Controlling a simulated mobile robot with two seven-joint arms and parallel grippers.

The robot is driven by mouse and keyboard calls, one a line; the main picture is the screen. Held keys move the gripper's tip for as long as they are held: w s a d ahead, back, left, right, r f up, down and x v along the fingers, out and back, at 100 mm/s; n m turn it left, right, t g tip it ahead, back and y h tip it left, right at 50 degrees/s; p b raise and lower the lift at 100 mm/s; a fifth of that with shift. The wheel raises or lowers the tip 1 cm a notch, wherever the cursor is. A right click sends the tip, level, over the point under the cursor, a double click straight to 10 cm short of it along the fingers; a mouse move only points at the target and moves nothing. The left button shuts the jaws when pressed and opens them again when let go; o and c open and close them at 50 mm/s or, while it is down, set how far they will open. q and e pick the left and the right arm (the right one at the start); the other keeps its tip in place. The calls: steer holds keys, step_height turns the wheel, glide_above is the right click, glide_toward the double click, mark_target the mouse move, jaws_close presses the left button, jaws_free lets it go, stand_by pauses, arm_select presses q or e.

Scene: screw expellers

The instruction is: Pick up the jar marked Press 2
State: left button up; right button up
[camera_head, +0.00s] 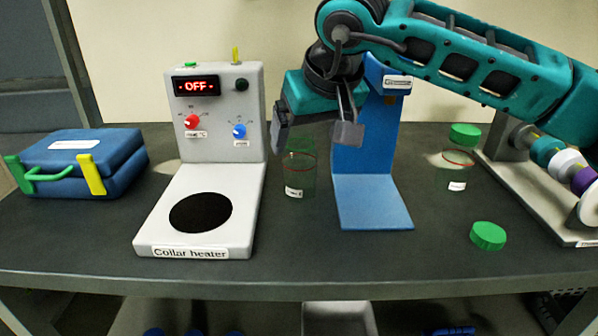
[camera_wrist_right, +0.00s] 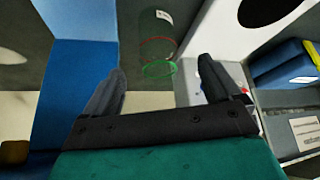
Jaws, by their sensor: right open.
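A clear, green-tinted jar (camera_head: 301,176) with a red ring and a small white label stands between the collar heater and the blue stand. A second clear jar (camera_head: 456,180) with a red ring and white label stands right of the blue stand. Neither label is legible, so I cannot tell which is Press 2. My right gripper (camera_head: 315,136) is open and empty, above and around the top of the first jar. In the right wrist view, that jar (camera_wrist_right: 157,28) lies just ahead, its green rim between the open fingertips (camera_wrist_right: 162,72). My left gripper is not in view.
The collar heater (camera_head: 205,215), its display reading OFF, stands close left of the jar. The blue stand (camera_head: 372,205) is close on the right. A blue case (camera_head: 85,160) sits far left.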

mark_target(302, 152)
steer(key=x, duration=0.3)
steer(key=shift+a+f, duration=0.1)
steer(key=shift+f, duration=0.1)
steer(key=shift+w+b+x, duration=0.2)
steer(key=shift+b+x, duration=0.1)
steer(key=shift+x, duration=1.05)
steer(key=shift+w+b+x, duration=0.2)
steer(key=shift+b+x, duration=0.1)
steer(key=shift+x, duration=1.05)
steer(key=shift+r, duration=0.2)
steer(key=shift+c, duration=0.4)
steer(key=c, duration=1)
steer(key=shift+r, duration=0.1)
steer(key=shift+c, duration=0.5)
steer(key=shift+r, duration=0.1)
